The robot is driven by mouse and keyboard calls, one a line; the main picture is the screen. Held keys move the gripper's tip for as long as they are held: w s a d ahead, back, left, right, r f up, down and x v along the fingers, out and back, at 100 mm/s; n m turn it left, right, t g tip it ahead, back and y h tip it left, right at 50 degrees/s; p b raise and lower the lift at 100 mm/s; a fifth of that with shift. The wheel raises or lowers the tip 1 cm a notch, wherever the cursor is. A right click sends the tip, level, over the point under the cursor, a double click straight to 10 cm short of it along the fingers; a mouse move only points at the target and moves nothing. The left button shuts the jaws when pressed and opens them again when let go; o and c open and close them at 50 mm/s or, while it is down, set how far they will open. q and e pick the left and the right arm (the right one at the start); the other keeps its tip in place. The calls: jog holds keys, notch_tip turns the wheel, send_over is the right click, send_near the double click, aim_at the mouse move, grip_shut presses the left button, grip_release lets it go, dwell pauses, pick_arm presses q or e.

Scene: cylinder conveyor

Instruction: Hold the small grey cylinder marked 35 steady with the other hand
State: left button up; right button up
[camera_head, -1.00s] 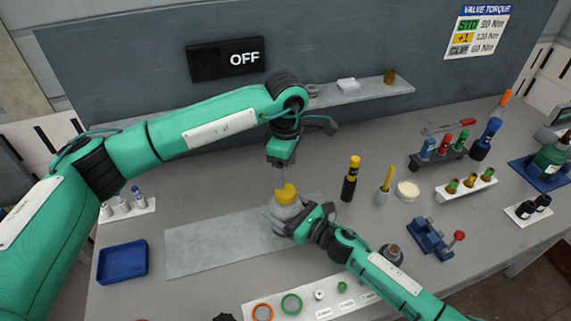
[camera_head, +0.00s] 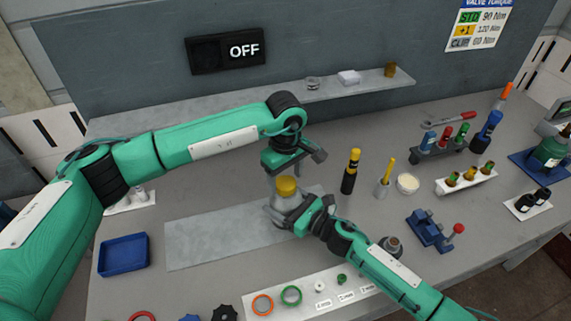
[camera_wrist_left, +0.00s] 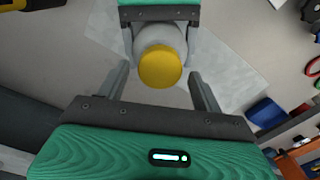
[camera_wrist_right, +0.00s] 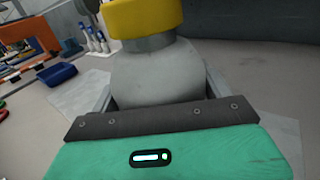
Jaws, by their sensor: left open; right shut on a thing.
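The small grey cylinder (camera_head: 281,212) stands upright at the right part of the grey mat (camera_head: 205,245), with a yellow cap (camera_head: 286,186) on top. No 35 mark can be read. My right gripper (camera_head: 292,214) is shut around its body from the right; in the right wrist view the grey body (camera_wrist_right: 158,78) sits between the fingers. My left gripper (camera_head: 280,176) is open and empty, pointing down close to the cap. In the left wrist view its fingers (camera_wrist_left: 160,85) stand apart on either side of the yellow cap (camera_wrist_left: 160,67), not touching it.
A blue tray (camera_head: 123,256) lies left of the mat. A yellow-topped black tool (camera_head: 351,171) and a yellow-handled brush-like tool (camera_head: 385,178) stand to the right. A white strip with rings (camera_head: 291,295) lies in front. A blue fixture (camera_head: 428,231) is farther right. A shelf (camera_head: 345,88) runs behind.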

pick_arm(q)
jog(key=shift+f, duration=0.8)
jog(key=c, duration=1)
jog(key=n, duration=0.9)
jog(key=shift+n, duration=0.3)
jog(key=shift+r, duration=0.25)
jog(key=shift+r, duration=0.95)
